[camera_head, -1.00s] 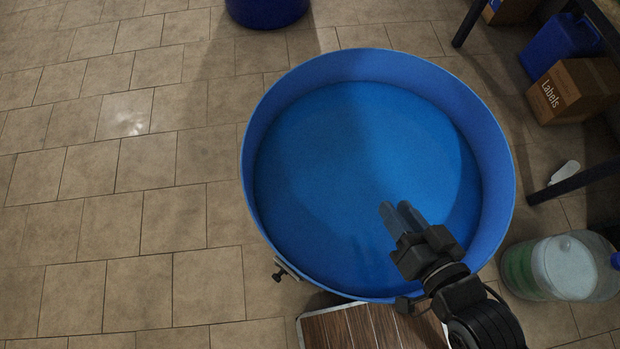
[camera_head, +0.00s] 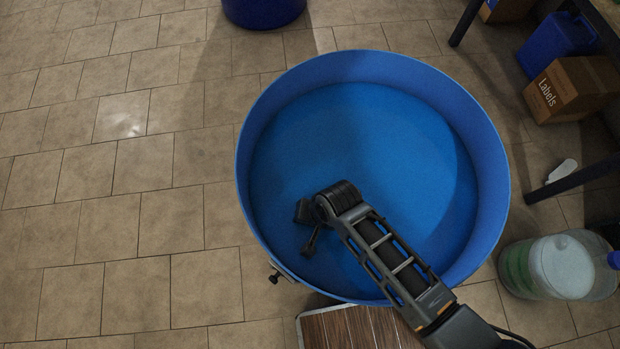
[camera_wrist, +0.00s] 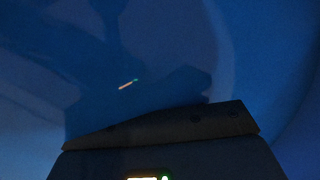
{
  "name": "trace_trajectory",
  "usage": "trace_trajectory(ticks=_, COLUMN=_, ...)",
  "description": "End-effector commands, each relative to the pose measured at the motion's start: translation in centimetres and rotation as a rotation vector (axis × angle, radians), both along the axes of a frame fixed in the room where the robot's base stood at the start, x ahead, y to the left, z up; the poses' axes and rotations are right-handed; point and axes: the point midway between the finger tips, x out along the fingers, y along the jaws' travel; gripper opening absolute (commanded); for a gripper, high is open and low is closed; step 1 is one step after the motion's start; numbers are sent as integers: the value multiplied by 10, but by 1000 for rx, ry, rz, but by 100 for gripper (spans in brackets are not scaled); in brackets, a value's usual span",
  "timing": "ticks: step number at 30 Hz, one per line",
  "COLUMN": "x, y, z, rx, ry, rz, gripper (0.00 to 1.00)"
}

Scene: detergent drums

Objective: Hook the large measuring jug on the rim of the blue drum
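The blue drum (camera_head: 242,190) stands open in the middle of the head view, its round rim fully exposed except where my arm crosses the near right side. I see no large measuring jug in either view. My arm reaches over the rim into the drum's opening. The wrist view shows a dark part of my gripper at the bottom against dim blue drum surface, with a small bright streak.
A small clamp with a dark knob (camera_head: 275,273) sits outside the rim at lower left. A wood-topped surface (camera_head: 345,328) is below the drum. A clear container with green liquid (camera_head: 555,268), a Labels box (camera_head: 570,88) and a dark table leg (camera_head: 570,183) stand right. Left floor is clear.

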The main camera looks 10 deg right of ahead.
Motion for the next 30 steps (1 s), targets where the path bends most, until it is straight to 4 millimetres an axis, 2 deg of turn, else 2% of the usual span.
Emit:
trace_trajectory(ticks=6, x=4, y=9, z=-31, rx=1, ry=-1, rz=0, gripper=33)
trace_trajectory(ticks=13, x=6, y=16, z=-56, rx=0, ry=-2, rz=-1, gripper=33)
trace_trajectory(ticks=26, x=7, y=18, z=-63, rx=0, ry=-5, rz=0, gripper=33)
trace_trajectory(ticks=30, x=7, y=18, z=-63, rx=0, ry=-5, rz=0, gripper=20)
